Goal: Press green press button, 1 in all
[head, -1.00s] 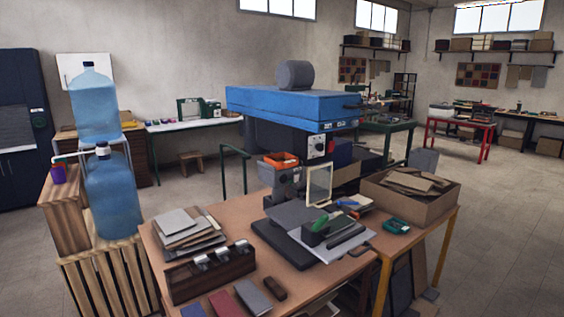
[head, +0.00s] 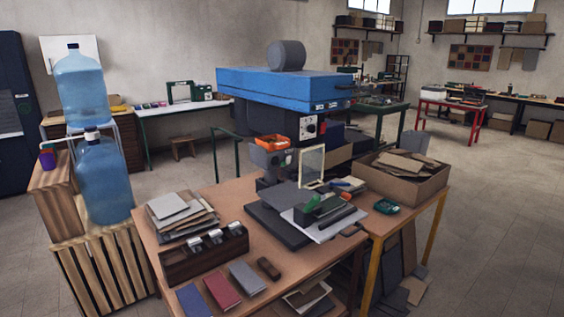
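A blue press (head: 280,84) with a grey motor housing on top stands at the back of the wooden worktable (head: 285,258). A small white control panel (head: 309,129) sits on its front below the blue head and carries small dark controls. I cannot make out a green button on it at this size. A green item (head: 312,202) shows in the dark holder on the table, but I cannot tell what it is. My gripper is not in view.
Large water bottles (head: 103,183) stand left. Open floor lies at right.

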